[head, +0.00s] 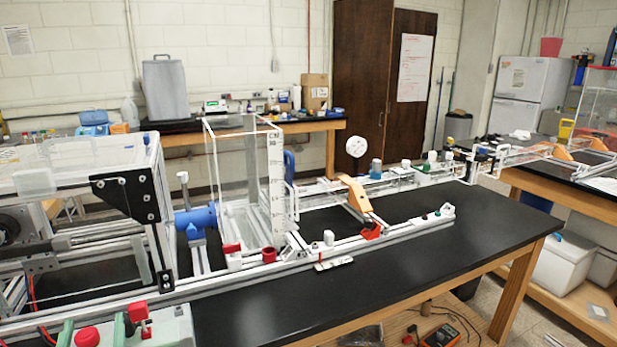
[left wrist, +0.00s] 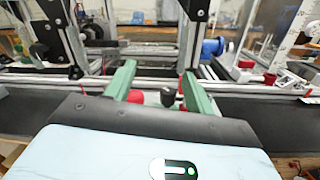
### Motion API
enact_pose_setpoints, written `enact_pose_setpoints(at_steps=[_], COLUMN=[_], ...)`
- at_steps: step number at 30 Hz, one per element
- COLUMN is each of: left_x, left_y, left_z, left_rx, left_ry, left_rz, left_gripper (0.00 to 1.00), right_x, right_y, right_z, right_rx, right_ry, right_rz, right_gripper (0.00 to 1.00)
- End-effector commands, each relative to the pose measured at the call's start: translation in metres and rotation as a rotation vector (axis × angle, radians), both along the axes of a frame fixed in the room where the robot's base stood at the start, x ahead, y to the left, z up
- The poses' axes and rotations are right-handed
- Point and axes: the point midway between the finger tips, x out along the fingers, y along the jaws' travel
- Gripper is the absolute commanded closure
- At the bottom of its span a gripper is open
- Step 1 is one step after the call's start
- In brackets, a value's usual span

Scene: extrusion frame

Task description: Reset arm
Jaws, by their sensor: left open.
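My left gripper (head: 92,326) is at the bottom left of the head view, in front of the extrusion frame (head: 340,245). Its two pale green fingers are apart. In the left wrist view, the open gripper (left wrist: 158,74) points toward the frame's rail. A red knob (head: 87,336) shows between the fingers, and another red part (head: 137,311) stands just right of them. A dark knob (left wrist: 168,96) also shows between the fingers in the left wrist view. I cannot tell whether the fingers touch any of these. My right gripper is not in view.
A clear box (head: 240,185) stands on the frame, with a blue cylinder (head: 196,217) beside it. An orange piece (head: 353,193) sits farther along the rails. The black tabletop (head: 440,260) is clear at front right. A wooden bench (head: 320,127) stands behind.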

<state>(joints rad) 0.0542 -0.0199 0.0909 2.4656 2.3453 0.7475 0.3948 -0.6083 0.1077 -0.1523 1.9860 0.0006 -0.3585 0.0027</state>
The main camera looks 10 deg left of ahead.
Motion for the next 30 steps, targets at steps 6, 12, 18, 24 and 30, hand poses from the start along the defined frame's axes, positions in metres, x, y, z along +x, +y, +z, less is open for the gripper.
enact_pose_setpoints(at_steps=[6,12,18,24,30], left_x=[-0.010,-0.014,-0.025,-0.056,-0.116], left_y=[-0.015,-0.053,-0.103,-0.149,-0.178], left_z=[-0.014,-0.042,-0.096,-0.176,-0.267], left_rx=[0.495,0.973,1.456,1.931,2.385], left_ry=[0.153,0.309,0.462,0.598,0.694], left_rz=[0.037,-0.024,-0.176,-0.412,-0.728], left_gripper=[0.46,0.46,0.46,0.46,0.46], right_x=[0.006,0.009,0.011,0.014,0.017], right_y=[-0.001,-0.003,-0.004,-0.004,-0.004], right_z=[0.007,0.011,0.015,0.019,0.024], right_rx=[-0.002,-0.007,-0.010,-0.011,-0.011], right_ry=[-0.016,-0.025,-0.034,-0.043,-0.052], right_rz=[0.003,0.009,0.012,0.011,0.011], right_gripper=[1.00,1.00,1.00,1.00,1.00])
